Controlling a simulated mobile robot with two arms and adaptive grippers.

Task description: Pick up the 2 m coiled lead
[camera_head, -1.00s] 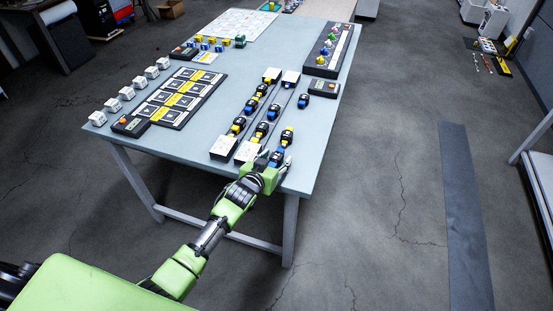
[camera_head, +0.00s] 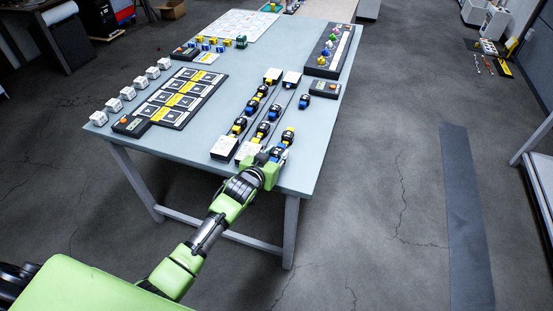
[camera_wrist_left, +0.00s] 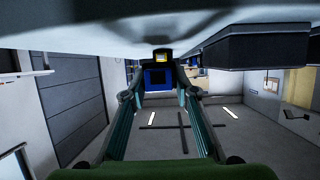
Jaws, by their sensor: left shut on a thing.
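My left gripper (camera_head: 273,157) is at the near edge of the table, at the front end of the right-hand row of small black, blue and yellow pieces, which look like the coiled leads. It is shut on a blue coiled lead (camera_head: 281,152), partly hidden by the fingers. In the left wrist view the blue lead (camera_wrist_left: 158,77) sits between the fingertips, with a small yellow part above it. Length markings are too small to read. My right gripper is not in view.
The leads stand in narrow lanes with white-topped boxes (camera_head: 224,147) at the ends. A lone blue and black piece (camera_head: 304,102) and a dark device (camera_head: 324,89) are to the right. A dark board with yellow labels (camera_head: 178,100) lies left. The table's right front corner is clear.

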